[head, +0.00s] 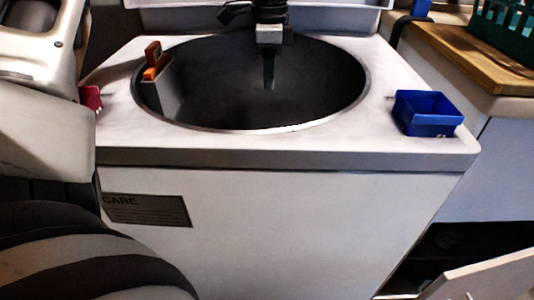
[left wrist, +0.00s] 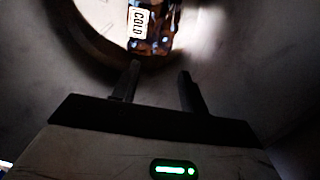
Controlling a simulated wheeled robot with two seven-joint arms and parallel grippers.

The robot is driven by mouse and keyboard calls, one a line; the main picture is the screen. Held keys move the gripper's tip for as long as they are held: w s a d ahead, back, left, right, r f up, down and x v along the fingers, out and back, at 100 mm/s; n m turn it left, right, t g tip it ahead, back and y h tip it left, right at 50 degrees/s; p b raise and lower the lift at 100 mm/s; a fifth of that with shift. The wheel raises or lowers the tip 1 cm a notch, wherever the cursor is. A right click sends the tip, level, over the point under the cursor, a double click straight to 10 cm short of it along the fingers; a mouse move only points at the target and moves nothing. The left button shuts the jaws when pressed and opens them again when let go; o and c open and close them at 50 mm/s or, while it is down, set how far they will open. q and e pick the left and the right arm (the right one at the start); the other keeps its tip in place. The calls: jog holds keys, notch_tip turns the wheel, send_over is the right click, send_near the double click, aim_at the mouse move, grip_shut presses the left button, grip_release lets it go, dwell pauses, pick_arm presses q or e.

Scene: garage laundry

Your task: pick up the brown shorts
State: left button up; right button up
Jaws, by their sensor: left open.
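I cannot make out any brown shorts for certain in either view. In the left wrist view my left gripper (left wrist: 160,68) is open, with nothing between its two dark fingers. Beyond the fingertips, at the top, is a small, mottled dark and brownish thing (left wrist: 160,35) with a pale label reading "COLD"; I cannot tell what it is. A dim curved edge runs around it. In the head view my left arm fills the left side, and the gripper itself does not show clearly. My right gripper is not in view.
The head view shows a white counter unit (head: 330,170) with a round dark basin (head: 310,85) and a black fitting (head: 268,12) at its back. A blue box (head: 427,115) sits at the right. A wooden top (head: 470,55) and an open white panel (head: 490,280) lie further right.

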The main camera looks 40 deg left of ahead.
pick_arm(q)
notch_tip(320, 180, down, 11)
jog(key=b, duration=0.3)
jog(key=f+b, duration=0.1)
jog(key=f, duration=0.2)
jog(key=f+b, duration=0.1)
jog(key=shift+s+d+f+b, duration=0.25)
jog(key=shift+s+f+b, duration=0.1)
jog(key=shift+s+f, duration=0.05)
jog(key=shift+f, duration=0.25)
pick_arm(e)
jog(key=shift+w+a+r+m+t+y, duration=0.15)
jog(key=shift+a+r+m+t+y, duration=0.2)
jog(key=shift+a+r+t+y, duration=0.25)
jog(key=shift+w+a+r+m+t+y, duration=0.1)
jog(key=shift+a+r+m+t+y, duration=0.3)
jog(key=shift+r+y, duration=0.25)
pick_arm(q)
grip_shut()
